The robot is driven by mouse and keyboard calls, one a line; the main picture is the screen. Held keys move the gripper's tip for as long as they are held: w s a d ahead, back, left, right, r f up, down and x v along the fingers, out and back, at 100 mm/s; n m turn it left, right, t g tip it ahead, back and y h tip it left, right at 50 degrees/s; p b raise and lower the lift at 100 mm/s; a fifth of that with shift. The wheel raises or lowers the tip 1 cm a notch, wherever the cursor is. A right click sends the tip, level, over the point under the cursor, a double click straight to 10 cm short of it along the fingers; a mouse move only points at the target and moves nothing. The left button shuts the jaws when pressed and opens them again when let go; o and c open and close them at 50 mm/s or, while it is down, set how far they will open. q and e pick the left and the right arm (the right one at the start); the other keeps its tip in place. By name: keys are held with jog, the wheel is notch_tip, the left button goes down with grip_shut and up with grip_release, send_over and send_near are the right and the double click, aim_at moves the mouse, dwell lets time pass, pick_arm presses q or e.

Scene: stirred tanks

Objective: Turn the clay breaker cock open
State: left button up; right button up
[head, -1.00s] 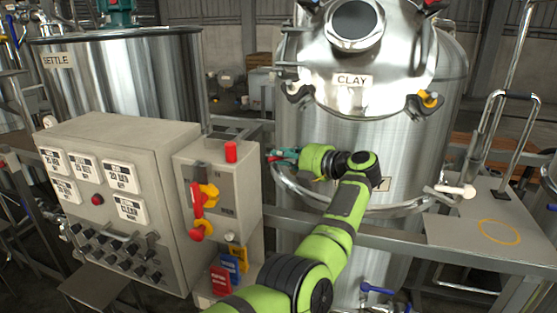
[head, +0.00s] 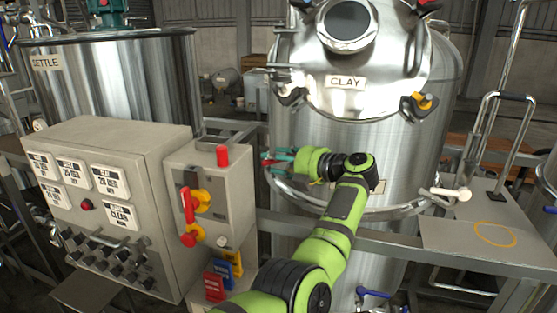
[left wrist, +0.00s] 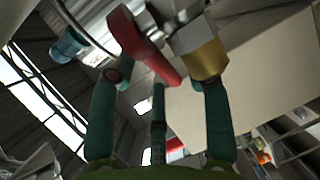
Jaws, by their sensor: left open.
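My left gripper (head: 272,159) has teal fingers and reaches leftward beside the left flank of the steel tank labelled CLAY (head: 325,135). A small red spot shows at its fingertips in the head view. In the left wrist view a red lever (left wrist: 140,45) with a brass and grey metal fitting (left wrist: 205,60) shows close up. I take this as the breaker cock. The lever slants down between the open fingers (left wrist: 162,80); the right finger's tip overlaps the brass part. I cannot tell whether either finger touches. My right gripper is out of view.
Left of the gripper stands a grey box with a red and yellow switch (head: 189,206) and a red button (head: 222,155). A control panel (head: 105,190) and the SETTLE tank (head: 110,85) are further left. A rail (head: 390,242) crosses in front of the CLAY tank.

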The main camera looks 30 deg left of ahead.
pick_arm(q)
jog(key=v, duration=1.2)
jog(key=shift+d, duration=0.1)
